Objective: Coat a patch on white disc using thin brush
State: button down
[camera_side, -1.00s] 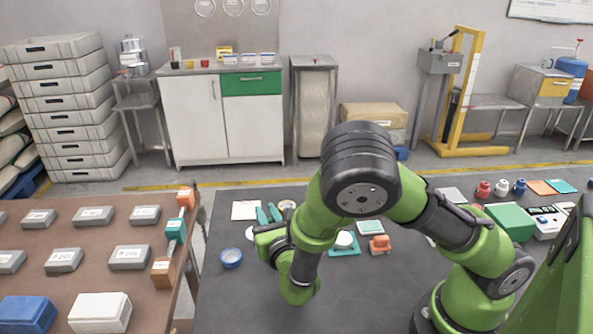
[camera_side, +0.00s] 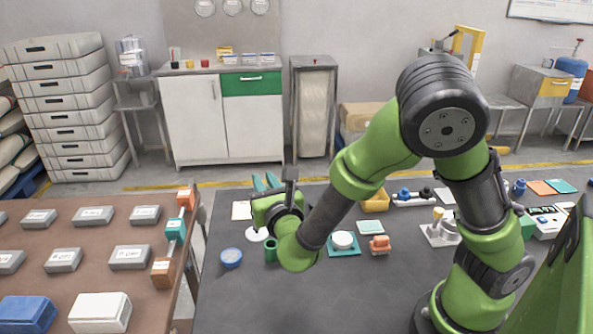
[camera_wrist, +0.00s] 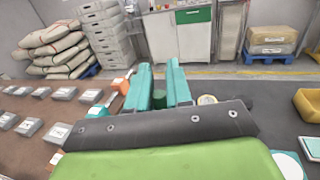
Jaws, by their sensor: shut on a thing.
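My gripper (camera_side: 265,181) has teal fingers pointing toward the back of the dark table. The fingers also show in the wrist view (camera_wrist: 160,78). A dark green piece (camera_wrist: 160,99) shows between them; it looks gripped, but I cannot make out a thin brush or its bristles. A white disc (camera_side: 342,239) lies on a teal pad (camera_side: 331,252) at the table's middle, right of and apart from my gripper. Another flat white round piece (camera_side: 256,235) lies below my gripper. I cannot tell whether any coating is on either.
A dark green cylinder (camera_side: 271,250) and a blue round piece (camera_side: 231,258) are near my gripper. An orange block (camera_side: 380,245) sits right of the pad. A yellow tray (camera_side: 376,201) is behind. A brown table (camera_side: 95,280) stands left. The dark table's front is clear.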

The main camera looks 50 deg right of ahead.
dwell(0.4)
jog(key=s+d+f+n+g, duration=0.1)
jog(key=s+d+f+n, duration=0.1)
jog(key=f, duration=0.5)
jog(key=shift+s+d+f+n, duration=0.25)
jog(key=shift+d+n, duration=0.55)
jog(key=shift+d, duration=0.55)
jog(key=shift+f, duration=0.65)
dwell(1.0)
notch_tip(320, 180, up, 7)
dwell(0.8)
jog(key=shift+y, duration=0.3)
